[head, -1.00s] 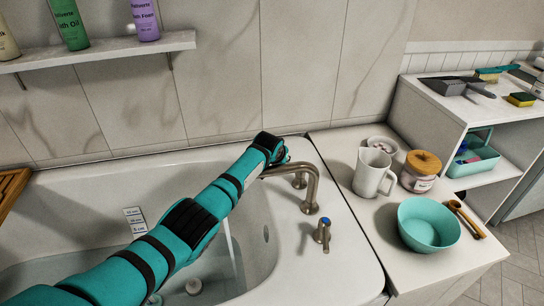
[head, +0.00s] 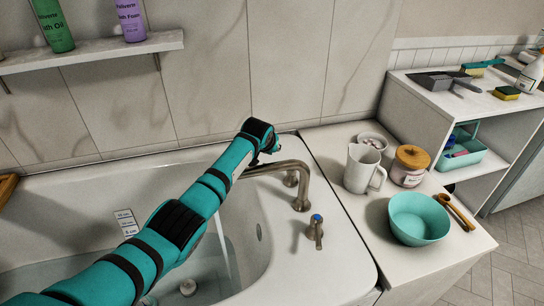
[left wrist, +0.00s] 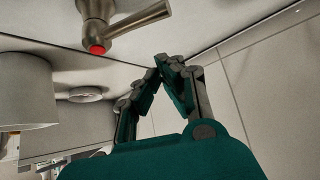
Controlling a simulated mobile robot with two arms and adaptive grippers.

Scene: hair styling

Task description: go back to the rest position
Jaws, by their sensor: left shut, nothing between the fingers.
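My left arm, teal with black bands, reaches from the lower left across the bathtub (head: 75,195). Its gripper (head: 262,158) is at the tub's back edge behind the tap, mostly hidden by its own wrist. In the left wrist view the fingers (left wrist: 160,66) meet at their tips, shut and empty. The metal tap (head: 303,178) has a blue-marked handle (head: 315,230) at the front. A red-marked handle (left wrist: 98,48) shows in the left wrist view, apart from the fingers. My right gripper is not in view.
A thin stream of water (head: 222,245) falls into the tub below my arm. On the right counter stand a white pitcher (head: 361,170), a wooden-lidded jar (head: 409,167) and a teal bowl (head: 418,220). A shelf (head: 100,52) with bottles hangs upper left.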

